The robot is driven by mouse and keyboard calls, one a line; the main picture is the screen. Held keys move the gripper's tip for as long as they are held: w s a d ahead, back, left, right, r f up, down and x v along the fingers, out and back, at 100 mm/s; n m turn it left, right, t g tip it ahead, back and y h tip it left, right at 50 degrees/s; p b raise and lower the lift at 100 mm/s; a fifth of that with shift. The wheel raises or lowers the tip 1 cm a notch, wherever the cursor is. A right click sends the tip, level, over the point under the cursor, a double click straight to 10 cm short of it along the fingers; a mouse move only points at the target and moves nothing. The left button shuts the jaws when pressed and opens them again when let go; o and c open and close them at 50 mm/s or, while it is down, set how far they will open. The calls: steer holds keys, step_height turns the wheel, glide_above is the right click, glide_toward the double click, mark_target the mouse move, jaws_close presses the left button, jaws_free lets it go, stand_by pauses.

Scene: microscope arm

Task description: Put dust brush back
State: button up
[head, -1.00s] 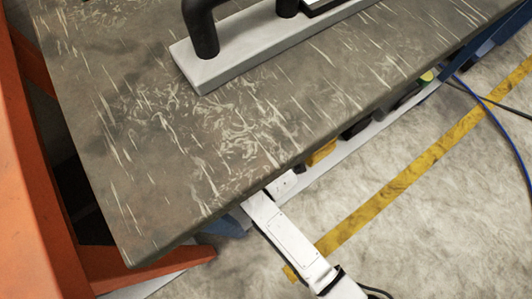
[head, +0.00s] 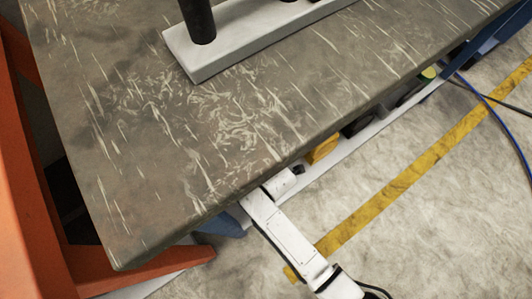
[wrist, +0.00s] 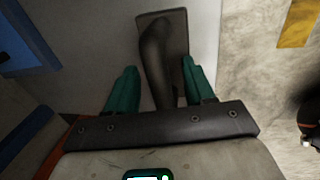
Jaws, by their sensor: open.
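A dark item that looks like the dust brush (wrist: 158,60), with a thick rounded handle and a flat rectangular part at its far end, lies on a pale surface in the wrist view. My gripper (wrist: 160,72) has two green fingers, one on each side of the handle. They stand apart, and a gap shows between the handle and each finger. The near end of the handle is hidden behind the dark gripper body. In the head view my white arm reaches under the table edge, and the gripper is hidden there.
The brown streaked tabletop (head: 190,130) overhangs my arm and carries a white base (head: 240,40) with dark posts. A yellow item (head: 323,150) and dark items sit on the low shelf (head: 345,155) below. An orange frame (head: 35,200) stands at left; open floor lies right.

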steer(key=shift+r, duration=0.1)
step_height(320, 180, up, 12)
steer(key=s+d+p, duration=0.1)
steer(key=s+p, duration=0.1)
steer(key=p, duration=0.3)
steer(key=shift+d+p, duration=0.15)
steer(key=shift+p, duration=0.25)
steer(key=s+d+r+m, duration=0.1)
steer(key=d+r+m, duration=0.1)
steer(key=d+m, duration=0.45)
steer(key=s+d+r+m, duration=0.2)
steer(key=d+m, duration=0.3)
steer(key=d, duration=0.3)
steer(key=s+d+r+m+h, duration=0.1)
steer(key=s+d+r+m, duration=0.5)
steer(key=s+d+m, duration=0.3)
steer(key=d+m, duration=0.2)
steer(key=m, duration=0.2)
steer(key=shift+m+g, duration=0.35)
steer(key=shift+g, duration=0.05)
steer(key=shift+c, duration=0.5)
